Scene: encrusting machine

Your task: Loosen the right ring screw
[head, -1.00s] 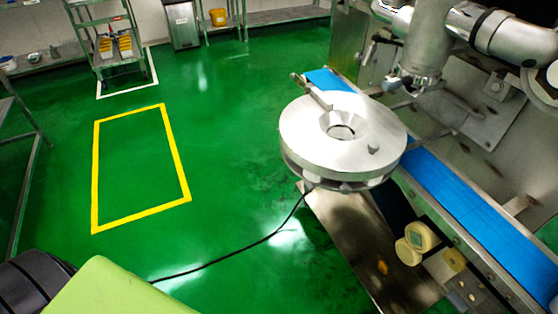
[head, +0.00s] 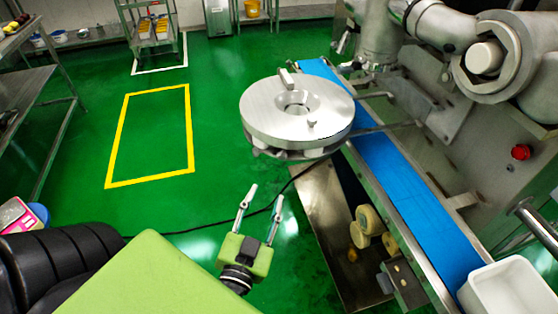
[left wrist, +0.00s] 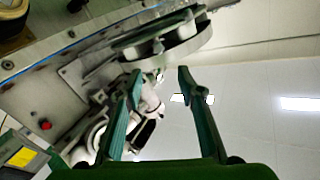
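The encrusting machine stands at the right of the head view. A large hexagonal metal ring (head: 487,56) sits around a pipe end at its upper right; I cannot tell for sure whether this is the right ring screw. My left gripper (head: 265,195) is in the lower middle of the head view, its two fingers apart and nothing between them. It is well to the left of the ring and nearer than the round metal disc (head: 270,115). In the left wrist view, the open fingers (left wrist: 160,73) point towards the machine, seen tilted. My right gripper is not in view.
A blue conveyor belt (head: 395,175) runs along the machine. A white bin (head: 510,290) stands at its near end. A red button (head: 521,152) is on the machine's side.

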